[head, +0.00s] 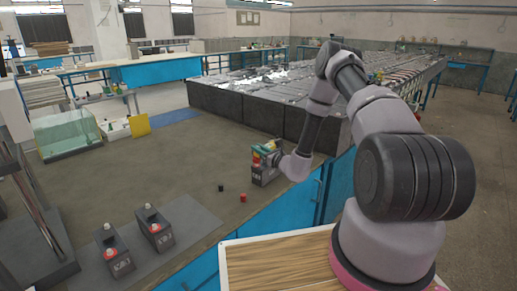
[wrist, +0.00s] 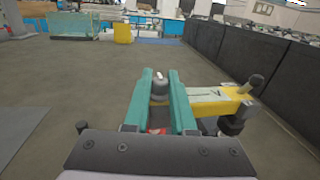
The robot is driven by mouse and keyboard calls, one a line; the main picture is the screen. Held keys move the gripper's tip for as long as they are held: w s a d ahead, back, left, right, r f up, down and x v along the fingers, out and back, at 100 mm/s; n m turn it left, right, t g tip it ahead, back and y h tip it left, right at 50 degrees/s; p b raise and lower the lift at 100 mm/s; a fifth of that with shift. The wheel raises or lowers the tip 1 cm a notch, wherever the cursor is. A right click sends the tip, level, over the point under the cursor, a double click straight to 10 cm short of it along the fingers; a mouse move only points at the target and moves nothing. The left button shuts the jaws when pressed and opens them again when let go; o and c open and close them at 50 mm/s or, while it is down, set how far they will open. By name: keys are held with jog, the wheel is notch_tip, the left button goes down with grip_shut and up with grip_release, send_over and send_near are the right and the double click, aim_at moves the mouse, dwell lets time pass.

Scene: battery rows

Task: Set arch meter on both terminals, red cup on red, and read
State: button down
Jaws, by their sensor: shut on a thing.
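The arch meter shows in the wrist view as a yellow bar (wrist: 215,104) with a pale face. A dark cup (wrist: 231,126) is at its right end, and a little red shows low between the fingers. My gripper (wrist: 161,82) has teal fingers shut on the meter's left part, around a grey knob.
A long row of dark blocks (head: 240,112) stands behind.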

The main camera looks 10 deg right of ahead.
jog(key=shift+f, duration=0.85)
jog(key=c, duration=0.7)
grip_release()
jog(key=shift+o, duration=0.2)
jog(key=v, duration=1)
jog(key=shift+s+d, duration=0.15)
jog(key=shift+s, duration=0.25)
jog(key=shift+f, duration=0.1)
